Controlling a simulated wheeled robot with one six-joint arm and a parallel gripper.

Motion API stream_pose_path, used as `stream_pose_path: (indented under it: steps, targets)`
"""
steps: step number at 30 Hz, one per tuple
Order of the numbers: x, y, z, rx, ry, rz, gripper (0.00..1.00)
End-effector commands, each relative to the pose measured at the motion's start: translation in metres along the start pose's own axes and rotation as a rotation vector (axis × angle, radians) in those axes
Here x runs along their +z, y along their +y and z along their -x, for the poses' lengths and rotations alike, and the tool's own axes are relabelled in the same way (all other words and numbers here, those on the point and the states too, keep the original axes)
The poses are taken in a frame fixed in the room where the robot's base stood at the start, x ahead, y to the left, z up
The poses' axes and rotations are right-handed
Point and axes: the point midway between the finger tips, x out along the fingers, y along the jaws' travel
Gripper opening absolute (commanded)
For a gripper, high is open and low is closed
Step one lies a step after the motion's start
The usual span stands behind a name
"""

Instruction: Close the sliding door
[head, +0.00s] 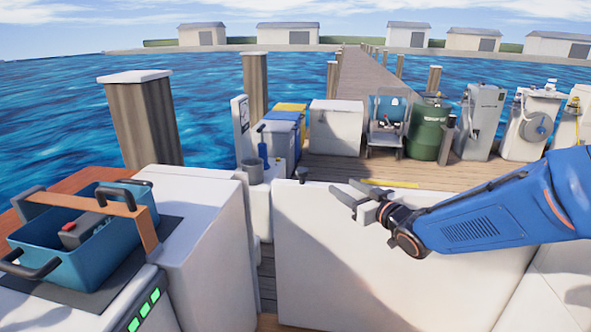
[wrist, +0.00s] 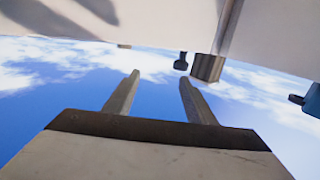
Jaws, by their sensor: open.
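The sliding door appears to be the broad white panel (head: 400,260) in the middle of the head view. A small dark knob (head: 303,173) stands on its top edge near the left end. A narrow gap separates the panel from the white cabinet on the left. My gripper (head: 343,188) is open and empty, by the panel's top edge to the right of the knob and apart from it. In the wrist view, my two fingers (wrist: 155,92) point toward the white panel (wrist: 150,20), with sky between them. A small dark knob (wrist: 181,62) hangs beyond the fingertips.
A white cabinet (head: 205,240) and a blue toolbox (head: 85,240) are on the left. A grey cup (head: 252,171) holding a blue-handled item sits near the gap. Several containers, including a green tank (head: 428,128), line the wooden dock behind.

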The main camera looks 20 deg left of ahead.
Motion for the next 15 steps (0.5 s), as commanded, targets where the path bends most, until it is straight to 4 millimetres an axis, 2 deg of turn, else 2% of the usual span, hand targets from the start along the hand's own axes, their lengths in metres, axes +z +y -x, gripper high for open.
stream_pose_path:
  steps: [1, 3, 6, 11, 15]
  targets:
    - [0.004, -0.013, -0.010, -0.035, 0.018, -0.004, 0.50]
    - [0.005, -0.026, -0.018, -0.071, 0.043, -0.009, 0.50]
    - [0.004, -0.038, -0.025, -0.103, 0.067, -0.013, 0.50]
    - [0.004, -0.043, -0.034, -0.115, 0.076, -0.015, 0.50]
    - [0.003, -0.044, -0.051, -0.114, 0.076, -0.015, 0.50]
